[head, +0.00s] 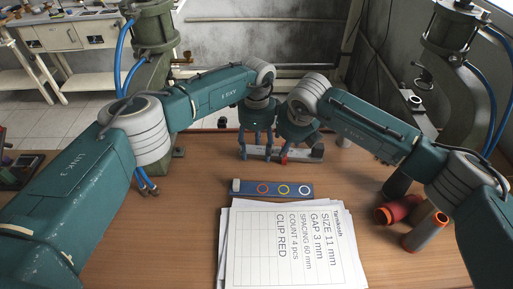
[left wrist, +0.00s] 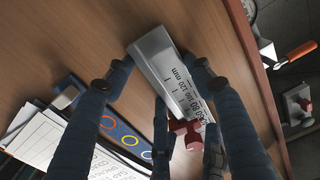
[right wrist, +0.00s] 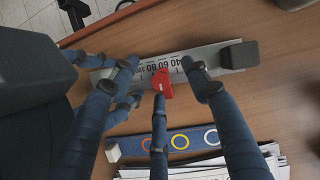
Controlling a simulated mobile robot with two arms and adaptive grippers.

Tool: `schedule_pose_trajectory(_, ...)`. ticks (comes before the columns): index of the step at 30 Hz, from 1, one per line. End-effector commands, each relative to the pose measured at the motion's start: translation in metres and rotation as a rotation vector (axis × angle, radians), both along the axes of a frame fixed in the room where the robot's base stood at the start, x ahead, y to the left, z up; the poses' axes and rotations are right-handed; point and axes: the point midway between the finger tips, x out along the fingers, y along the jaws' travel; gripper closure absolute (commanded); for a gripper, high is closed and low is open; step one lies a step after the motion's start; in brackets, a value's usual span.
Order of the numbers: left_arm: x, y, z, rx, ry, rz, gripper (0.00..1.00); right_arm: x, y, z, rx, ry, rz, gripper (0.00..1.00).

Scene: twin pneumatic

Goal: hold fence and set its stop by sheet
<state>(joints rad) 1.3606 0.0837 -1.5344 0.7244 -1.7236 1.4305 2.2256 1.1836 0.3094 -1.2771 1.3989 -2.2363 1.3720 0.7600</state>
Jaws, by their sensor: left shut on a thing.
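The fence (head: 314,152) is a grey bar with a millimetre scale, lying across the far part of the table. It also shows in the left wrist view (left wrist: 158,62) and the right wrist view (right wrist: 205,57). Its red stop (right wrist: 162,82) sits near the 40 and 60 labels; the exact reading is unclear. My left gripper (head: 257,150) is shut on the fence toward its high-number end. My right gripper (head: 297,138) is at the stop, its fingers apart around it; I see no clear contact. The top sheet (head: 290,245) reads SIZE 11 mm, GAP 3 mm, SPACING 60 mm, COUNT 4 pcs, CLIP RED.
A blue strip (head: 272,188) with red, yellow and white rings lies between fence and papers. Orange-and-grey cylinders (head: 425,232) lie and stand at the right. A dark tray (head: 18,170) is at the left edge. Bare table shows left of the papers.

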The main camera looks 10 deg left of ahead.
Motion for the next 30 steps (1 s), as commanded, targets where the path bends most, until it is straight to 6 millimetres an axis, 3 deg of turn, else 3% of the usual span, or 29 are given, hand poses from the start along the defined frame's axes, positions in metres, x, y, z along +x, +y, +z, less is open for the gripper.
schedule_pose_trajectory(7,0.000,0.000,-0.001,-0.002,0.001,0.003,0.77,-0.001,0.001,0.003,0.000,0.003,0.001,0.53)
schedule_pose_trajectory(30,0.001,0.000,0.000,-0.002,-0.002,0.003,0.77,-0.002,0.001,0.058,0.001,0.003,0.002,0.53)
